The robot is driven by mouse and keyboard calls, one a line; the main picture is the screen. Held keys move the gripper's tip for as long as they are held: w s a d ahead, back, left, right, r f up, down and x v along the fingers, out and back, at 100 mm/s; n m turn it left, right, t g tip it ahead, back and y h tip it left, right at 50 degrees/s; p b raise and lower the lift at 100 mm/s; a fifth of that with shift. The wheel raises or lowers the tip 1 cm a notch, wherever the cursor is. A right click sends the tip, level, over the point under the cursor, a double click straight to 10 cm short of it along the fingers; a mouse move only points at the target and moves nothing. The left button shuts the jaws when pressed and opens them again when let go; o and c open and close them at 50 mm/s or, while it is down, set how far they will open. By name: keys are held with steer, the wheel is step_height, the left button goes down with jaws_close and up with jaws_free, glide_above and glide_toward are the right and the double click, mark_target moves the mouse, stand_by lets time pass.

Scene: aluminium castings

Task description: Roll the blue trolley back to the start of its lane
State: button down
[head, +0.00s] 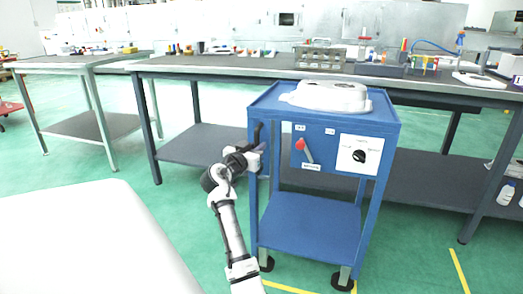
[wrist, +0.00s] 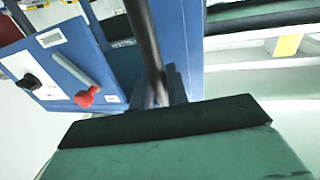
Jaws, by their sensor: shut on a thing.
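The blue trolley (head: 310,222) stands on the green floor in front of the long workbench, with a white moulded part (head: 327,96) on its top. Its front panel carries a red-knobbed lever (head: 301,146) and a black dial (head: 358,156); the lever also shows in the wrist view (wrist: 85,97). A dark handle bar (head: 257,131) stands at its left side. My gripper (head: 256,158) is at that side, shut on the handle bar, which runs down the middle of the wrist view (wrist: 146,40). The exact finger contact is partly hidden.
Yellow floor lines (head: 459,270) lie near the trolley's base and to its right. The long workbench (head: 190,68) with tools and bottles stands close behind it. Another table (head: 75,66) stands at the left.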

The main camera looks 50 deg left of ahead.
steer(key=shift+s+a+r, duration=0.1)
steer(key=shift+s+a, duration=0.05)
steer(key=shift+a, duration=0.05)
steer(key=c, duration=1.4)
jaws_free()
steer(key=shift+a, duration=0.1)
steer(key=shift+s, duration=0.1)
steer(key=p+v, duration=0.1)
steer(key=v, duration=1.1)
steer(key=shift+p, duration=0.3)
